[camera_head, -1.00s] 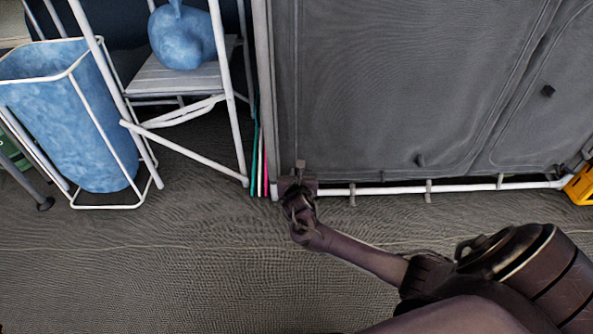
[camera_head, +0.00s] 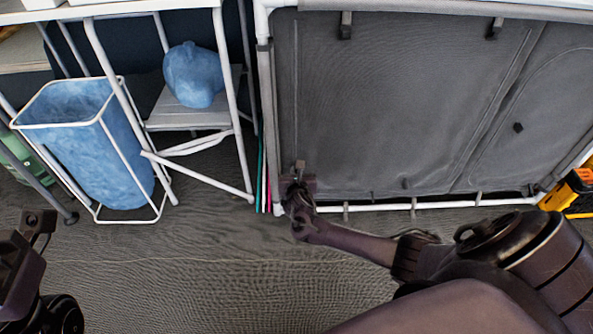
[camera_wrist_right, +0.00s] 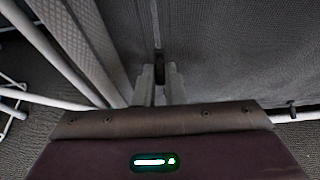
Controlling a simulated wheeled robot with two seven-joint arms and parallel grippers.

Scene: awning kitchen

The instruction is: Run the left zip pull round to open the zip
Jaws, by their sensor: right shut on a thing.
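The left zip (camera_head: 295,90) runs up the left side of the grey fabric front (camera_head: 400,100) of a white-framed unit. My right gripper (camera_head: 299,183) is at the bottom left corner of that fabric. In the right wrist view its two fingers (camera_wrist_right: 159,80) are closed around the dark zip pull (camera_wrist_right: 160,66), with the zip line (camera_wrist_right: 156,25) running up from it. In the head view the arm hides most of the pull. My left gripper (camera_head: 38,228) shows only in part at the lower left edge, away from the unit, and its jaws are unclear.
A blue laundry bag (camera_head: 120,160) in a white wire frame and a white folding chair (camera_head: 190,113) with a blue object (camera_head: 194,75) stand to the left. A yellow box (camera_head: 566,195) is at the right. The floor (camera_head: 200,270) in front is clear.

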